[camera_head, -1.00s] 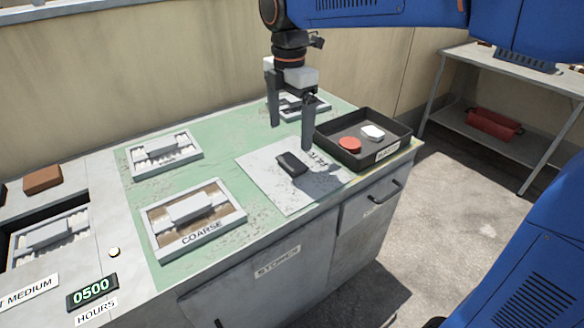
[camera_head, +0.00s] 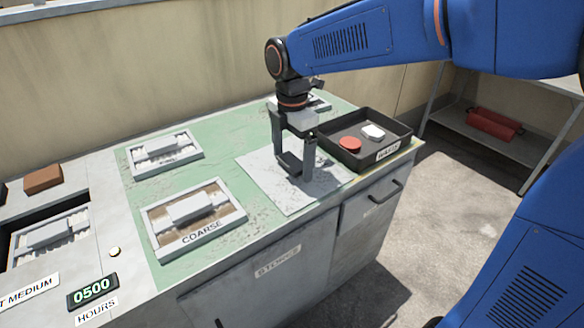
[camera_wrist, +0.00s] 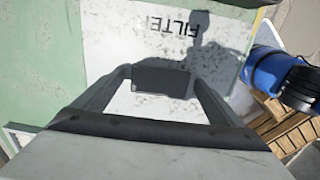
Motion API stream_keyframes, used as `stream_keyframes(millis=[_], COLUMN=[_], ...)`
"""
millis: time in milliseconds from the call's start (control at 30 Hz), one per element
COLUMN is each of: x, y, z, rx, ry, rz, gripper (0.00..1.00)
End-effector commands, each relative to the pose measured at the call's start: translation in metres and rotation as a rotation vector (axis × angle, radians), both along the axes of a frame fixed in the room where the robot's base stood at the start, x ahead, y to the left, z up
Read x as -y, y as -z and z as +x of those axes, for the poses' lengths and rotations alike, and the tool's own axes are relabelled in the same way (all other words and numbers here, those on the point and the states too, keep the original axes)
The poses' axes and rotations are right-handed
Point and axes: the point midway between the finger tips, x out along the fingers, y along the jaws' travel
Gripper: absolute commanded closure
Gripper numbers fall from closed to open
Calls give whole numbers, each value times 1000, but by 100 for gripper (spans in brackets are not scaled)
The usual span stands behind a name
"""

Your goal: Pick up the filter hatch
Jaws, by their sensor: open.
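The filter hatch (camera_head: 262,170) appears to be the flat pale panel on the green bench top. It also shows in the wrist view (camera_wrist: 110,50), with lettering that reads FILTER. A dark block (camera_head: 288,165), like a handle, sits on it; this block is clear in the wrist view (camera_wrist: 160,80). My gripper (camera_head: 294,165) is open and points down over the panel. Its fingers (camera_wrist: 161,78) stand at either end of the dark block, very near it. I cannot tell whether they touch it. The fingers partly hide the block in the head view.
A black tray (camera_head: 345,155) with a red disc (camera_head: 350,144) and a white piece (camera_head: 373,132) stands close to the right. A filter marked COARSE (camera_head: 209,231) lies to the left, another filter (camera_head: 165,152) behind it. A brown block (camera_head: 43,178) lies far left.

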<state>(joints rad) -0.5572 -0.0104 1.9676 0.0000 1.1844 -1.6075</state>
Motion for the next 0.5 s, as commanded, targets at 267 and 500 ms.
stream_keyframes(millis=[267, 500], x=[0, 0], y=[0, -1], z=[0, 0], rx=[0, 1], ry=[0, 0], rz=[0, 1], gripper=[45, 65])
